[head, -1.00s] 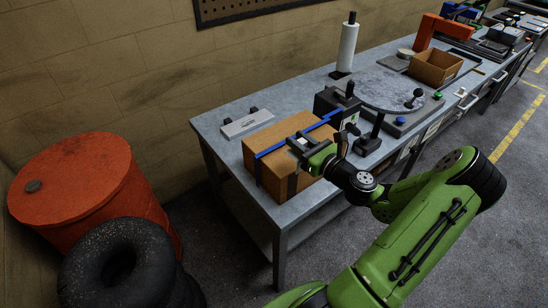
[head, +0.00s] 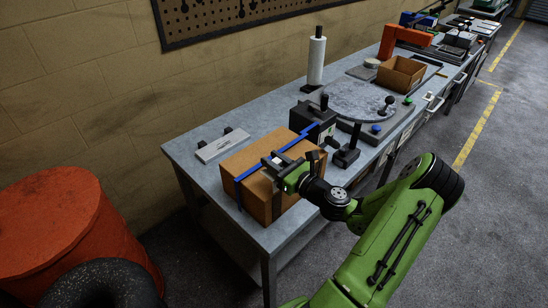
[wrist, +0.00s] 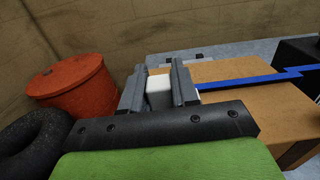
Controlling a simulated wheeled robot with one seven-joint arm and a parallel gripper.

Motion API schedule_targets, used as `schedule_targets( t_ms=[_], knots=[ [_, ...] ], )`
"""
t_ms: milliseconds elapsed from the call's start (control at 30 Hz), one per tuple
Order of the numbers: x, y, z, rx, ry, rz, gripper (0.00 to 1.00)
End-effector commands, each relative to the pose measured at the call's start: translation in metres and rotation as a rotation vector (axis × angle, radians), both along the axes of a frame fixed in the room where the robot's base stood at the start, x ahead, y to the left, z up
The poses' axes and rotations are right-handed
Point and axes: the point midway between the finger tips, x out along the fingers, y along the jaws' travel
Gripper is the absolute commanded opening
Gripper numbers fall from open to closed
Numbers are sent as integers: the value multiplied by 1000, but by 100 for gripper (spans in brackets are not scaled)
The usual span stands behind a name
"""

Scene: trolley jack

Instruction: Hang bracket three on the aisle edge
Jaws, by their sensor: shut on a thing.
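My gripper (head: 277,165) is over the near side of a brown box on the workbench. Its two fingers are shut on a small white block (wrist: 158,92), clear between them in the wrist view. A long blue bar (head: 296,144), which seems to be the bracket, runs from the fingers across the box top, with a stepped right end. It also shows in the wrist view (wrist: 250,79). Its left end bends down the box's side. The white block seems to be part of it. I cannot tell whether the bar touches the box. The bench's aisle-side edge (head: 300,232) is partly behind my arm.
A round grey plate (head: 358,100) lies beyond. An orange drum (head: 60,215) and black tyres (head: 105,285) stand at left.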

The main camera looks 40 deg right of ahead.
Motion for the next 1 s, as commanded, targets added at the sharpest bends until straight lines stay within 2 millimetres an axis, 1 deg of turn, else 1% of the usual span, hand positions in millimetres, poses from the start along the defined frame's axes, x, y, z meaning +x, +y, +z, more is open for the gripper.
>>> schedule_targets(
  t_ms=[33,100,300,433,600,1000],
  knots=[
    [0,0,-10,2,0,1,0],
    [0,0,-17,3,-1,1,0],
    [0,1,-40,2,0,1,0],
    [0,0,-51,1,0,1,0],
    [0,0,-56,1,0,1,0],
    [0,0,-56,1,0,1,0]
  ],
)
